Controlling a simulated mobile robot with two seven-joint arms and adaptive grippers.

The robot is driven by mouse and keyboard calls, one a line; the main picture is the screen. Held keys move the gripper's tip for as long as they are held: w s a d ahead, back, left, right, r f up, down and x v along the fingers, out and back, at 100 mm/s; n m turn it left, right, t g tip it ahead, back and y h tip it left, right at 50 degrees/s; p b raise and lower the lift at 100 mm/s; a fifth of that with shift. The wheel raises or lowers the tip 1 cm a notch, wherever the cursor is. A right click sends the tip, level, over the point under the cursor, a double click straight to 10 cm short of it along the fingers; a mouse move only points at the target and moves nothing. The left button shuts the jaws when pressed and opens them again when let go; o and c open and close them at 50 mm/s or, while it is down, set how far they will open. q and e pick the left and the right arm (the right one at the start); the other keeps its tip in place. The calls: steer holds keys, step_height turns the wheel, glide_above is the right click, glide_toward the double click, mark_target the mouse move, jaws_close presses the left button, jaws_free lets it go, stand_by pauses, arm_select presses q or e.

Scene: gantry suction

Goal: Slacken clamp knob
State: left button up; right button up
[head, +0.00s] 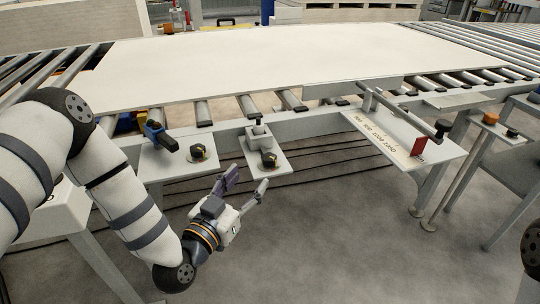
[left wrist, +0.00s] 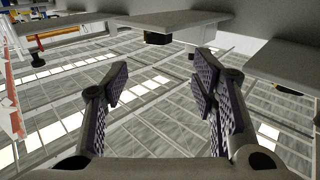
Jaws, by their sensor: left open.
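Several dark knobs are in the head view, and I cannot tell for sure which is the clamp knob. One black knob (head: 442,127) is by a red stop (head: 419,146) on the plate with a printed scale (head: 388,138). Two black rotary knobs are on small grey plates: a left knob (head: 198,152) and a middle knob (head: 268,159). My left gripper (head: 247,184) is open and empty, in front of and below the middle knob, apart from it. My right gripper is out of view.
A large white panel (head: 290,58) lies on the roller conveyor (head: 250,106). A blue-and-black handle (head: 160,136) is above the left plate. An orange knob (head: 491,118) is at the right. Plates overhang in the left wrist view (left wrist: 185,22). Open floor (head: 330,235) lies in front.

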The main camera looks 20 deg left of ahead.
mark_target(265, 160)
arm_select(q)
steer(key=w, duration=0.3)
steer(key=w+d, duration=0.1)
steer(key=w, duration=0.3)
steer(key=w+d+b, duration=0.1)
steer(key=w, duration=0.2)
steer(key=shift+w+f, duration=0.1)
steer(key=shift+w, duration=0.3)
steer(key=c, duration=1.2)
